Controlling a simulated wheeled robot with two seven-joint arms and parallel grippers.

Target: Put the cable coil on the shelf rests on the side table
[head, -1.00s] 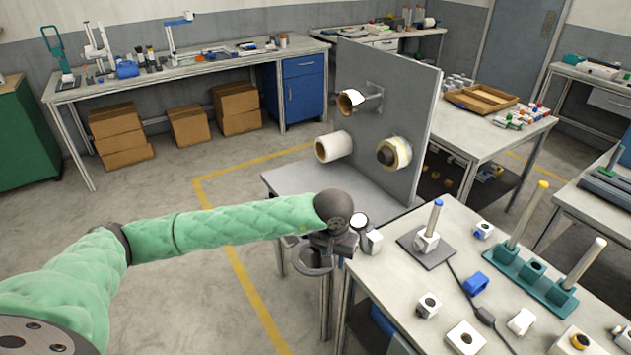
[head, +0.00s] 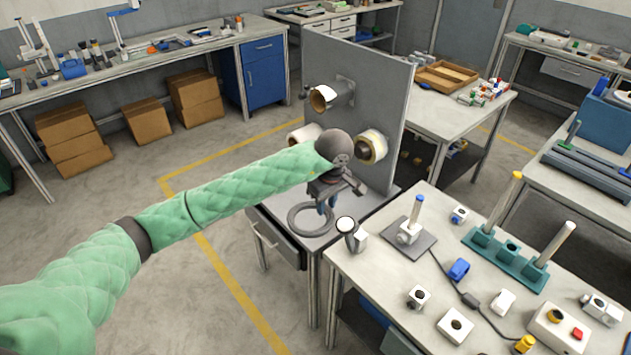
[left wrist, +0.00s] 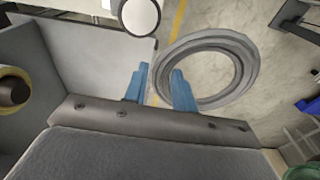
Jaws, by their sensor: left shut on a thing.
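My left gripper (head: 328,192) is shut on the rim of a grey cable coil (head: 295,226). The coil hangs out from the fingers at the front edge of the grey side table (head: 374,206). In the left wrist view the coil (left wrist: 245,65) shows mostly against the floor, beside the tabletop, with its near rim at the blue fingers (left wrist: 160,90). An upright grey panel (head: 375,75) stands on the side table. A roll on a spindle (head: 322,98) sticks out high on it, with two more rolls lower. My right gripper is out of view.
A workbench (head: 385,265) close at the right holds a teal peg base (head: 510,252), small blocks and a round-topped item (head: 346,226) at its left corner, close to the coil. Open floor lies left of the side table. Another bench with a wooden tray (head: 447,76) stands behind.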

